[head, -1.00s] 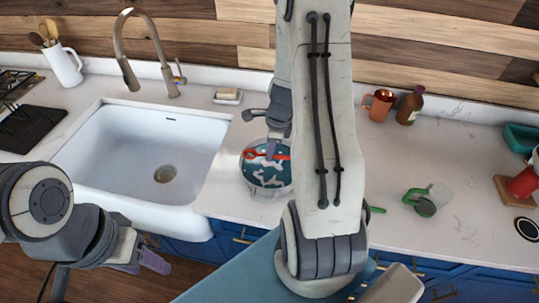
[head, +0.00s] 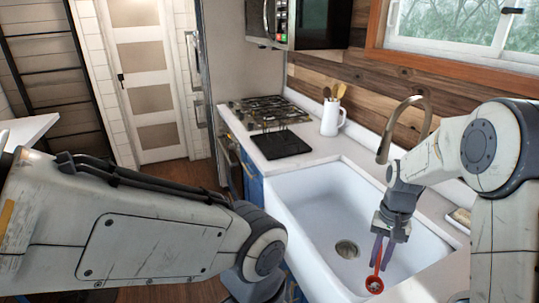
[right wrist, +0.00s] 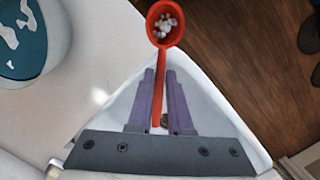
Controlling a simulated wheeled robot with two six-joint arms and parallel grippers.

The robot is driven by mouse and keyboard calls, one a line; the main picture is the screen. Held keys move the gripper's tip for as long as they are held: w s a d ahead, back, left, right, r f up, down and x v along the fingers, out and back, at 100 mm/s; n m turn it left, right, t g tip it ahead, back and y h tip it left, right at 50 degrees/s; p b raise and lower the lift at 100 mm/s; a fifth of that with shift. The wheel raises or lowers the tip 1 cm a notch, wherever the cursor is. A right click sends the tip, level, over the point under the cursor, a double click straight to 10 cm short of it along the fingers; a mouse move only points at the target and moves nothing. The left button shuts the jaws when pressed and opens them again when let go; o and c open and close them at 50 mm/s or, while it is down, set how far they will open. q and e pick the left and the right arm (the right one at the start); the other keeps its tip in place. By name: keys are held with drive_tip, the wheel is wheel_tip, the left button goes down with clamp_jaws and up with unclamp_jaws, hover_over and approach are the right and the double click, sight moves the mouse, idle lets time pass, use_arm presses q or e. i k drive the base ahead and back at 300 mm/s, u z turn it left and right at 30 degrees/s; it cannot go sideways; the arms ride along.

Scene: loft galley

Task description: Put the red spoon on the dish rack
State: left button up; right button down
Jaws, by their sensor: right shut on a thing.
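The red spoon (head: 375,284) hangs below my right gripper (head: 381,250) over the right side of the sink, in the head view. My right gripper is shut on its handle. In the right wrist view the spoon's red bowl (right wrist: 165,24) extends beyond the purple fingers (right wrist: 161,88) and holds several small white pieces. A flat black rack or mat (head: 282,144) lies on the counter left of the sink; I cannot tell for sure whether it is the dish rack. My left arm crosses the lower left, but its gripper does not show.
The white sink (head: 325,205) lies between the spoon and the black piece. A stove (head: 262,110) is behind that piece. A white jug of utensils (head: 332,118) and the tap (head: 404,125) stand along the wall. A teal dish (right wrist: 20,40) shows in the right wrist view.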

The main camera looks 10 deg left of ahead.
sight(278, 148)
drive_tip(key=u, duration=1.1)
drive_tip(key=i, duration=5.1)
drive_tip(key=z, duration=2.55)
